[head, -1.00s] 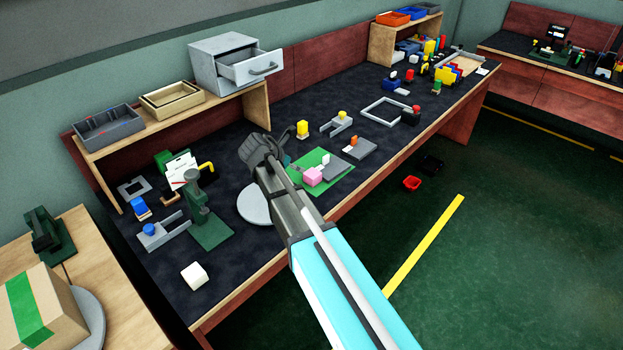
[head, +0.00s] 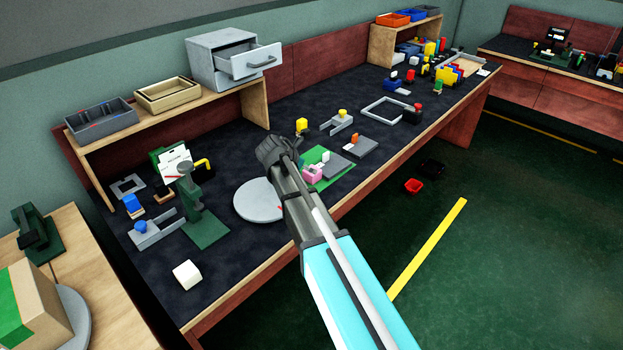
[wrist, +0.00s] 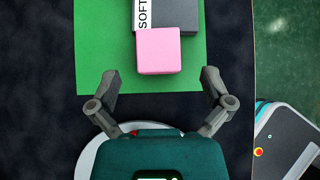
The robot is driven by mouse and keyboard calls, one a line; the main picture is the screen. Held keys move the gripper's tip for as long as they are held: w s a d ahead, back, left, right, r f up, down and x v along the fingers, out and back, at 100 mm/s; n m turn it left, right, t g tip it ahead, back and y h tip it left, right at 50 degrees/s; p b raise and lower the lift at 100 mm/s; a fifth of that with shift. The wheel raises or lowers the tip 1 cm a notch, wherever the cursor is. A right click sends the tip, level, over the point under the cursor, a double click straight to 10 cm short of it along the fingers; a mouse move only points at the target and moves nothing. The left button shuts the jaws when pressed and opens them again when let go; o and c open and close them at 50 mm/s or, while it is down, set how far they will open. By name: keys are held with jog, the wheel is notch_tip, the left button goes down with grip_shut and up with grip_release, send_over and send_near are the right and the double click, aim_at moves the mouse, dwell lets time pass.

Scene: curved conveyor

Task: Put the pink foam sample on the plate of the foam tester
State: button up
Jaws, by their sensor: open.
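The pink foam sample (wrist: 158,52) is a pink block on a green mat (wrist: 100,55), against the near edge of a dark grey slab (wrist: 180,15) marked "SOFT". In the head view the pink foam sample (head: 311,175) is partly hidden behind my arm. My gripper (wrist: 157,84) is open and empty, its fingers spread wide to either side below the pink block in the wrist view. It also shows in the head view (head: 272,148), above the bench. A green press-like stand (head: 190,200) is to the left; I cannot tell which device is the foam tester.
A round grey disc (head: 255,200) lies beside the mat, partly under my gripper. A white cube (head: 187,275) sits near the front edge.

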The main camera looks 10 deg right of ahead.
jog(key=shift+f, duration=0.1)
dwell(0.3)
jog(key=b+x, duration=0.2)
jog(key=x, duration=0.1)
jog(key=shift+a+f+b, duration=0.1)
jog(key=shift+f+b, duration=0.2)
jog(key=shift+b, duration=0.1)
jog(key=shift+b+x, duration=0.55)
jog(key=shift+x, duration=0.35)
jog(key=shift+r, duration=0.15)
jog(key=shift+c, duration=0.3)
jog(key=c, duration=0.7)
jog(key=shift+r, duration=0.2)
